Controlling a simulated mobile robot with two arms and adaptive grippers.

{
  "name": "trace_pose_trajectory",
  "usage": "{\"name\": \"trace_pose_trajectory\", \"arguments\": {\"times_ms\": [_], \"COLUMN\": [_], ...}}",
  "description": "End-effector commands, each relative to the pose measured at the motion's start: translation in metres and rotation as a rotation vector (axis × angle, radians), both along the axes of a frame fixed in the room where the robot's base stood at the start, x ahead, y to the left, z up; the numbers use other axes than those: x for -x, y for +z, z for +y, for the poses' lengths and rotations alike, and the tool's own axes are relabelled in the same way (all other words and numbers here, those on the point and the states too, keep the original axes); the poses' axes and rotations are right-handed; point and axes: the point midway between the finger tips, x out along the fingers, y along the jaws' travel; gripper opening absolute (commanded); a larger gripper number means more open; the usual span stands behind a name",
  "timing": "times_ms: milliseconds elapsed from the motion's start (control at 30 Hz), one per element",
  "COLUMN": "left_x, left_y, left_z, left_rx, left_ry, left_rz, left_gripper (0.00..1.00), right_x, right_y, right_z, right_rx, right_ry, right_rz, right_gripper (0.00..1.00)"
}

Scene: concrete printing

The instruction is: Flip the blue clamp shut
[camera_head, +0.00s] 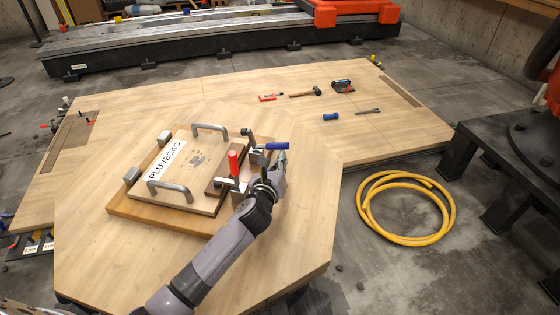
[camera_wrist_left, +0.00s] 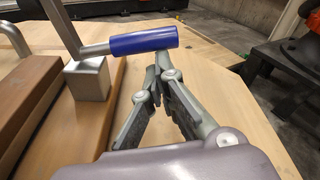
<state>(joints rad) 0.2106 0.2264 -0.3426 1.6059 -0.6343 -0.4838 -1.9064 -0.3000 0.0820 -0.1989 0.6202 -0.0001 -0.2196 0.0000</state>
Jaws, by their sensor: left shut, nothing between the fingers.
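The blue clamp's handle (camera_head: 273,146) sticks out to the right from the right edge of the board assembly. In the left wrist view the blue handle (camera_wrist_left: 143,41) lies roughly level on a metal arm above a square metal block (camera_wrist_left: 88,77). My left gripper (camera_head: 283,156) is shut and empty, with its fingertips close to the right end of the blue handle. In the wrist view the fingertips (camera_wrist_left: 163,62) meet just below that end; I cannot tell whether they touch it. My right gripper is not in view.
The board (camera_head: 178,195) has two metal handles and a PLUVECKO label. A hammer (camera_head: 306,93), a blue-handled tool (camera_head: 331,116) and other tools lie farther back. A yellow hose (camera_head: 447,222) is coiled on the floor.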

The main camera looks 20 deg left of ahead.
Motion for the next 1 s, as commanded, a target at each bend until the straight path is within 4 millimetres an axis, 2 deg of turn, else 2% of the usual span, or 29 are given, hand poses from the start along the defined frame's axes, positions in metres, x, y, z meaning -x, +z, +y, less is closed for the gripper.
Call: {"name": "trace_pose_trajectory", "arguments": {"times_ms": [633,1000], "left_x": [0.000,0.000], "left_y": [0.040,0.048], "left_z": [0.006,0.010], "left_rx": [0.411,0.415], "left_ry": [0.002,0.001], "left_rz": [-0.037,-0.038], "left_gripper": [0.00,0.00], "right_x": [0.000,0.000], "right_y": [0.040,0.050], "right_z": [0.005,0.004], "right_rx": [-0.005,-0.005], "right_ry": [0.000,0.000], "right_rz": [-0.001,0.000], "right_gripper": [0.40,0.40]}}
